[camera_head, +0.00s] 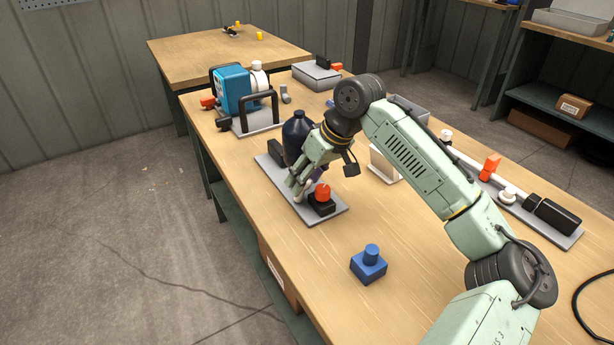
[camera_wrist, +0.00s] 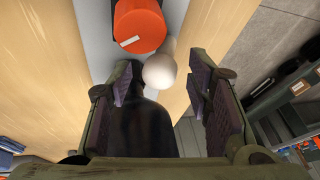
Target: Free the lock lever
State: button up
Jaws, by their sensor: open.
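A grey plate (camera_head: 333,217) on the bench carries a dark bottle-shaped vessel (camera_head: 296,132) and a black block (camera_head: 321,207) with an orange-red knob (camera_head: 323,191). The knob shows at the top of the wrist view (camera_wrist: 139,25). Beside it is a pale ball (camera_wrist: 160,70), which looks like the end of the lock lever; its shaft is hidden. My gripper (camera_head: 297,188) is open and points down between vessel and knob. In the wrist view the ball lies between and slightly beyond the fingertips (camera_wrist: 162,80). Contact cannot be told. A dark rounded body (camera_wrist: 140,130) fills the space between the fingers.
A blue block with a round button (camera_head: 369,264) stands near the front. A blue pump (camera_head: 232,92) with black handles is at the back left. A grey plate with a white pipe and orange handle (camera_head: 490,166) lies right. Bare bench lies around the blue block.

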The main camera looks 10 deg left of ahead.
jog(key=shift+c, duration=0.5)
grip_shut()
